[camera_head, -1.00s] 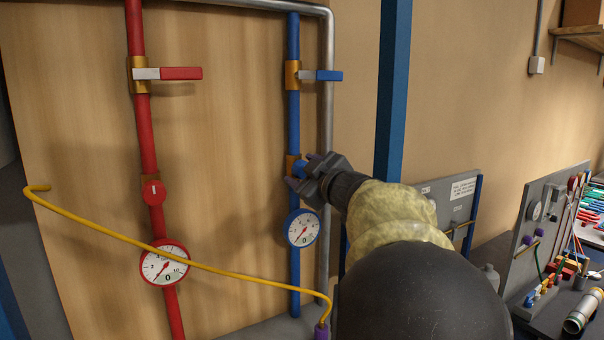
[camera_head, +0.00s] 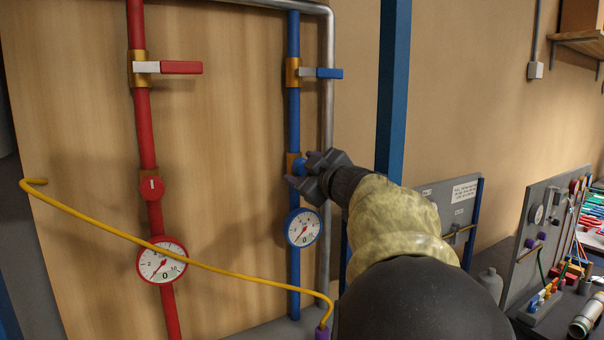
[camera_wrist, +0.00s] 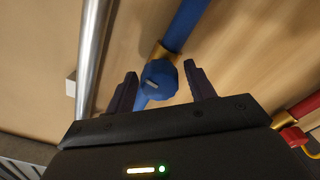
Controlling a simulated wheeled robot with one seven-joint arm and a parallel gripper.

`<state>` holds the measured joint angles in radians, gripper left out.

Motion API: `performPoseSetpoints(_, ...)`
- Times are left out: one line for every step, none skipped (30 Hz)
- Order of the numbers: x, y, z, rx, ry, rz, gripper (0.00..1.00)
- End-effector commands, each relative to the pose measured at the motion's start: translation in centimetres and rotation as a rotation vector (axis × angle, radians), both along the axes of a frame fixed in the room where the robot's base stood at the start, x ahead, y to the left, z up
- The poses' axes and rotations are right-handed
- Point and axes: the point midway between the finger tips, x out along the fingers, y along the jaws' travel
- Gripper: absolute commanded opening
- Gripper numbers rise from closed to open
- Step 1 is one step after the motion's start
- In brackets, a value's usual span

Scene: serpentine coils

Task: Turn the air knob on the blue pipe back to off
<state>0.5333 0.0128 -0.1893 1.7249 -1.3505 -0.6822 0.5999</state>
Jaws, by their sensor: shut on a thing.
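The blue pipe (camera_head: 294,115) runs down the wooden panel. Its round blue knob (camera_head: 299,167) sits in a brass fitting above the blue gauge (camera_head: 302,227). My gripper (camera_head: 306,178) is at this knob from the right, partly hiding it. In the wrist view the knob (camera_wrist: 158,80) lies between my two fingers (camera_wrist: 160,86), with a short pale mark on its face. My gripper is shut on the knob; the exact contact is hard to see. Higher on the pipe is a lever with a blue handle (camera_head: 329,74), pointing right.
A red pipe (camera_head: 144,115) with a red lever (camera_head: 181,67), red knob (camera_head: 152,188) and gauge (camera_head: 162,261) stands to the left. A yellow hose (camera_head: 110,232) crosses in front. A grey metal pipe (camera_head: 327,120) runs close to the right of the blue pipe.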

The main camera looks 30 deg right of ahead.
Motion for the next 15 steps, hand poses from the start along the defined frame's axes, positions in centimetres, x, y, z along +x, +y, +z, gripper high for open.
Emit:
performPoseSetpoints(-0.25,-0.25,0.04,-0.591,0.040,-0.010,0.23)
performPoseSetpoints(-0.25,-0.25,0.05,-0.613,0.041,-0.010,0.23)
performPoseSetpoints(-0.24,-0.23,0.06,-0.642,0.042,-0.010,0.23)
performPoseSetpoints(-0.25,-0.24,0.09,-0.662,0.044,-0.010,0.23)
performPoseSetpoints(-0.24,-0.23,0.11,-0.678,0.045,-0.009,0.23)
performPoseSetpoints(-0.25,-0.23,0.15,-0.696,0.046,-0.009,0.23)
performPoseSetpoints(-0.26,-0.24,0.20,-0.705,0.048,-0.010,0.23)
performPoseSetpoints(-0.26,-0.24,0.24,-0.710,0.048,-0.010,0.23)
performPoseSetpoints(-0.26,-0.24,0.28,-0.713,0.048,-0.010,0.23)
performPoseSetpoints(-0.26,-0.25,0.31,-0.713,0.048,-0.010,0.23)
performPoseSetpoints(-0.26,-0.25,0.32,-0.713,0.048,-0.010,0.23)
performPoseSetpoints(-0.26,-0.25,0.32,-0.713,0.048,-0.010,0.23)
performPoseSetpoints(-0.25,-0.25,0.32,-0.713,0.048,-0.010,0.23)
performPoseSetpoints(-0.25,-0.25,0.32,-0.713,0.048,-0.010,0.23)
performPoseSetpoints(-0.25,-0.25,0.32,-0.713,0.048,-0.010,0.23)
